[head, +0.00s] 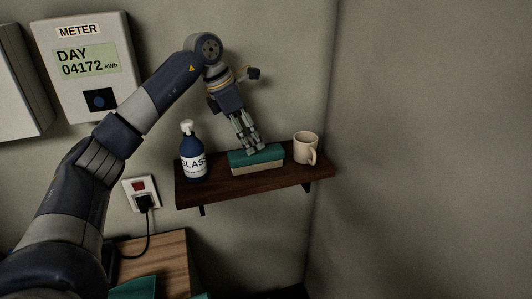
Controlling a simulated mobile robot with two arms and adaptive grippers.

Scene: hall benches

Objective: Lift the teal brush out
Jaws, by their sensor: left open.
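The teal brush (269,157), a teal block on a pale lower layer, lies on the dark wooden wall shelf (225,188). It sits between a blue bottle and a cream mug. My left gripper (254,150) points down at the brush from above. The gripper is open. I cannot tell whether the fingers touch the brush. My right gripper is not in view.
The blue bottle (192,160) with a white cap and label stands close on the left. The mug (306,148) stands close on the right. A meter (86,65) hangs on the wall, with a socket and plug (142,196) below. A wooden surface (150,258) is lower left.

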